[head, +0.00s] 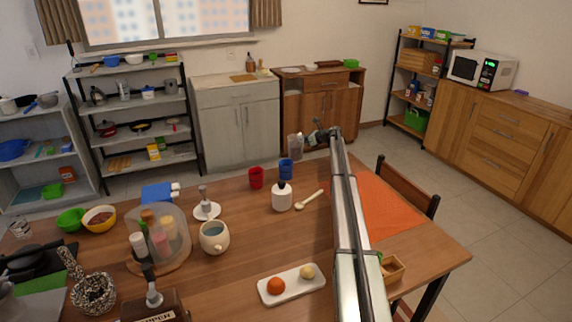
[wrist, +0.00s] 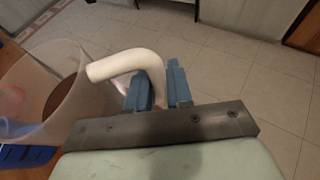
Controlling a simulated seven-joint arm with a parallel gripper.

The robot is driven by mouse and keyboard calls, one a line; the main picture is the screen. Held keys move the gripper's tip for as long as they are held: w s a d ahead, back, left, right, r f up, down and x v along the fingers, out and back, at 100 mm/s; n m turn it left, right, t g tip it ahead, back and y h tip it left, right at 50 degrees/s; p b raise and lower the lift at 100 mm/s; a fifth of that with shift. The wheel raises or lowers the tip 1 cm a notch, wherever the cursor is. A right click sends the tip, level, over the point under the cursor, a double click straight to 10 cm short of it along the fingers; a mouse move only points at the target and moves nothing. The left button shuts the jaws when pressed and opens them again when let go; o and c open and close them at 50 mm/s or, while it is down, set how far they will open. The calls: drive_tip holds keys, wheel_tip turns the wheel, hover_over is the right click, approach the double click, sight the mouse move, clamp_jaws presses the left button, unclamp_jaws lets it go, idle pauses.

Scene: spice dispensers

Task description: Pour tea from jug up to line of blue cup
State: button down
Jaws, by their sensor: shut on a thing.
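My gripper (head: 318,137) is at the far edge of the table, shut on the handle of a clear jug (head: 295,147). In the wrist view the blue fingers (wrist: 158,88) close around the white curved handle, and the see-through jug (wrist: 55,85) is to their left. The jug appears raised and close to the blue cup (head: 286,169). The cup stands on the table just below and left of the jug. In the wrist view a blue part of the cup (wrist: 20,155) shows at the lower left. I cannot make out the cup's line or the tea level.
A red cup (head: 256,178) stands left of the blue cup. A white bottle (head: 282,197) and a spoon (head: 310,200) are nearer. A mug (head: 214,238), a clear spice holder (head: 160,240) and a white tray (head: 291,285) stand further forward. An orange mat (head: 385,208) lies right of my arm.

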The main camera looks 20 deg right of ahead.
sight(299, 135)
drive_tip(key=shift+a+f, duration=0.1)
drive_tip(key=shift+f, duration=0.05)
idle(0.3)
drive_tip(key=shift+s+a+r+n+t, duration=0.25)
drive_tip(key=shift+r+n, duration=0.1)
drive_tip(key=shift+r, duration=0.2)
drive_tip(key=shift+s+a+r+n+t, duration=0.1)
drive_tip(key=shift+s+r+n+t, duration=0.1)
drive_tip(key=shift+r+n, duration=0.25)
drive_tip(key=shift+s+a+r+n+t+h, duration=0.2)
drive_tip(key=shift+s+a+r+n+t, duration=0.2)
drive_tip(key=shift+r+n, duration=0.2)
drive_tip(key=shift+s+a+r+n+t+h, duration=0.25)
drive_tip(key=shift+s+a+r+n, duration=0.25)
drive_tip(key=shift+r, duration=0.15)
drive_tip(key=shift+s+a+r, duration=0.1)
drive_tip(key=shift+s+r, duration=0.05)
drive_tip(key=shift+s+a+r+n+t+p, duration=0.15)
drive_tip(key=shift+s+a+r+n, duration=0.1)
drive_tip(key=shift+r, duration=0.3)
drive_tip(key=shift+s+a+r+n+t+p, duration=0.15)
drive_tip(key=shift+s+r+n+t, duration=0.1)
drive_tip(key=shift+r, duration=0.35)
drive_tip(key=shift+s+a+r+n+t+p, duration=0.15)
drive_tip(key=shift+s+a+r+n, duration=0.1)
drive_tip(key=shift+r, duration=0.3)
drive_tip(key=shift+s+a+r+n+t+p, duration=0.25)
drive_tip(key=shift+s+a+n+t+p, duration=0.1)
drive_tip(key=shift+s+n, duration=0.25)
idle(1.2)
